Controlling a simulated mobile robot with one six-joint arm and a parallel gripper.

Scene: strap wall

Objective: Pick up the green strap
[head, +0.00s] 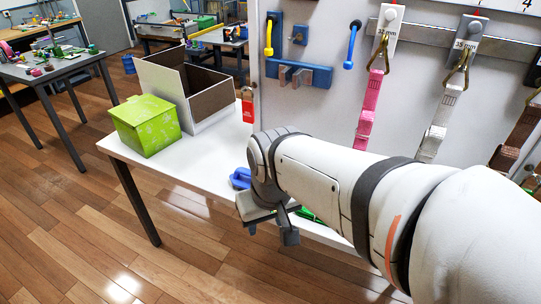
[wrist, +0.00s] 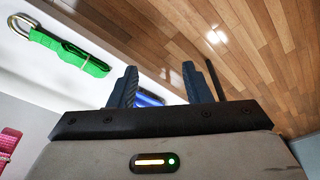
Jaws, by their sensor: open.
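The green strap (wrist: 75,55) lies on the white table in the wrist view, with a metal ring at its upper left end. In the head view only a small green piece of it (head: 308,215) shows below my arm; the rest is hidden. My gripper (wrist: 160,85) is open and empty, with its two fingers apart. In the wrist view the strap is to the left of the fingers, and they do not touch it. In the head view my gripper (head: 270,228) is at the table's front edge.
A blue object (head: 240,178) lies on the white table (head: 205,170) close to my gripper. A green box (head: 145,125) and an open grey box (head: 190,85) stand farther left. Pink (head: 368,108), white (head: 438,122) and brown (head: 518,138) straps hang on the wall behind my arm.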

